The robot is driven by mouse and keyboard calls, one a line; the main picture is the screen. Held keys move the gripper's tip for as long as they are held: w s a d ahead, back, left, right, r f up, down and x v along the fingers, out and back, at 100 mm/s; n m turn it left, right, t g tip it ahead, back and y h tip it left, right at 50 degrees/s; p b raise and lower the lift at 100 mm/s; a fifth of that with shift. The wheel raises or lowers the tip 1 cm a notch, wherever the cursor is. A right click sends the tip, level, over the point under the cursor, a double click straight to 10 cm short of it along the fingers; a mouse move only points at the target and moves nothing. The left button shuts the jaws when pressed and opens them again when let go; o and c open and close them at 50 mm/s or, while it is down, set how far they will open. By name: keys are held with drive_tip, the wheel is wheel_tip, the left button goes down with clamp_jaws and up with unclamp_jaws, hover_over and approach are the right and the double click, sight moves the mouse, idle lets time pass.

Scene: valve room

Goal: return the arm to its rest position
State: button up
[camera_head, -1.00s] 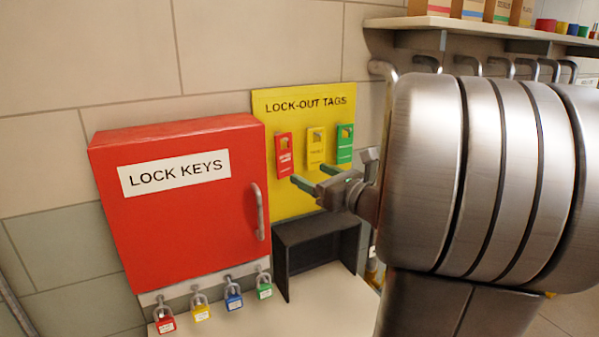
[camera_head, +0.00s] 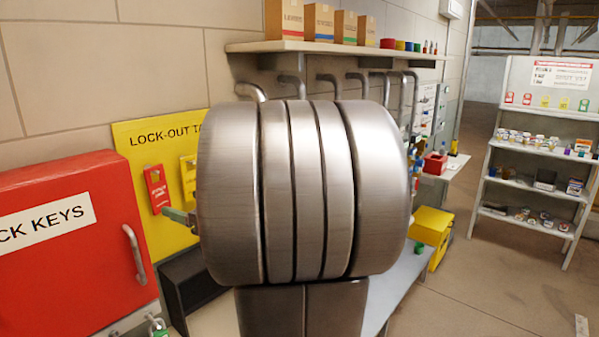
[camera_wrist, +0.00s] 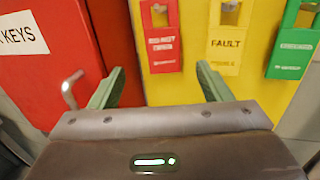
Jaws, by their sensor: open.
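My gripper (camera_wrist: 158,88) is open in the wrist view, with its two green fingers spread apart and nothing between them. Beyond it are the yellow lock-out tags board and the red lock keys cabinet. In the head view only a green fingertip (camera_head: 178,215) shows, in front of the board. My large metal arm joint hides the rest of the gripper. The yellow board (camera_head: 142,133) hangs on the wall with a red tag (camera_head: 157,189) and a yellow tag (camera_head: 188,178) in sight. The wrist view also shows a green tag (camera_wrist: 293,45).
The red cabinet (camera_head: 70,255) is at the left, its door shut. A wall shelf (camera_head: 335,48) with boxes runs above my arm, over several pipes (camera_head: 290,82). A yellow case (camera_head: 430,235) and a stocked rack (camera_head: 540,170) stand at the right. Open floor (camera_head: 490,280) lies between.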

sight(161, 195)
drive_tip(key=x, duration=0.3)
drive_tip(key=p+x, duration=0.1)
drive_tip(key=x, duration=0.5)
drive_tip(key=shift+w+a, duration=0.1)
drive_tip(key=shift+w, duration=0.3)
drive_tip(key=shift+f, duration=0.1)
